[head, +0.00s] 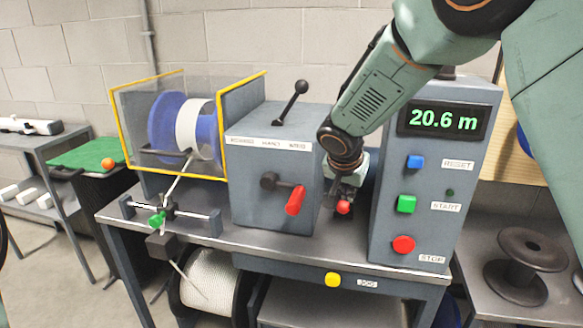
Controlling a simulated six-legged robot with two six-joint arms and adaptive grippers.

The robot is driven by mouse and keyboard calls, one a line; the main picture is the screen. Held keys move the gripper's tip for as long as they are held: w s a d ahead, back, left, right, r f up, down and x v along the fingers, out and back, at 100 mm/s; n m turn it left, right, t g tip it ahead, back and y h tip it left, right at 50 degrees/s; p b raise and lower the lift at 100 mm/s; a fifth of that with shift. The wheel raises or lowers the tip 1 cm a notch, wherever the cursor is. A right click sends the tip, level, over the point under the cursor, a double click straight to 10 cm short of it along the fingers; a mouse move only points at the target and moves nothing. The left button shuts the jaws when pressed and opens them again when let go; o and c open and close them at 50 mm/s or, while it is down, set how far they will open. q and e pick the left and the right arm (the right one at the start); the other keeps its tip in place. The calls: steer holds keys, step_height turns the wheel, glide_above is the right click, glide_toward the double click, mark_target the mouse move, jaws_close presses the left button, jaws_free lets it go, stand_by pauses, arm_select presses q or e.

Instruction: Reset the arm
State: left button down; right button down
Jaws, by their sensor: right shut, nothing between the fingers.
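My right arm comes in from the upper right. My right gripper (346,200) is shut and empty, pointing down between the grey gearbox and the control cabinet. A small red knob (343,208) shows at its fingertips; I cannot tell whether they touch. A lever with a black ball (301,87) leans to the right on top of the gearbox (262,190). A red-handled crank (295,200) is on the gearbox front. The cabinet (382,235) has a display (443,119) reading 20.6 m, a blue RESET button (415,162), a green START button (406,204) and a red STOP button (403,244). My left gripper is out of view.
A yellow-edged guard (122,120) covers a blue reel (165,128). Below it is a rope guide with a green knob (157,220). A rope drum (208,283) sits underneath. An empty black spool (524,262) stands right.

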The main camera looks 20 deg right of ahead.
steer(key=shift+r, duration=0.1)
steer(key=s+a+f+n+y, duration=0.3)
steer(key=s+a+f+n, duration=0.15)
steer(key=f, duration=0.25)
steer(key=s+a+f+n+y, duration=0.2)
steer(key=s+a+f+n, duration=0.3)
steer(key=f, duration=0.3)
steer(key=s+f+g, duration=0.1)
steer(key=s+f, duration=0.4)
steer(key=s, duration=0.6)
steer(key=s+f+g+b, duration=0.1)
steer(key=s+f, duration=0.4)
steer(key=s, duration=0.6)
steer(key=s+d+f+g+h, duration=0.1)
steer(key=s+f+g, duration=0.2)
steer(key=s+f, duration=0.3)
steer(key=s, duration=0.4)
steer(key=shift+s+m, duration=0.35)
steer(key=shift+s, duration=0.05)
steer(key=shift+r, duration=0.1)
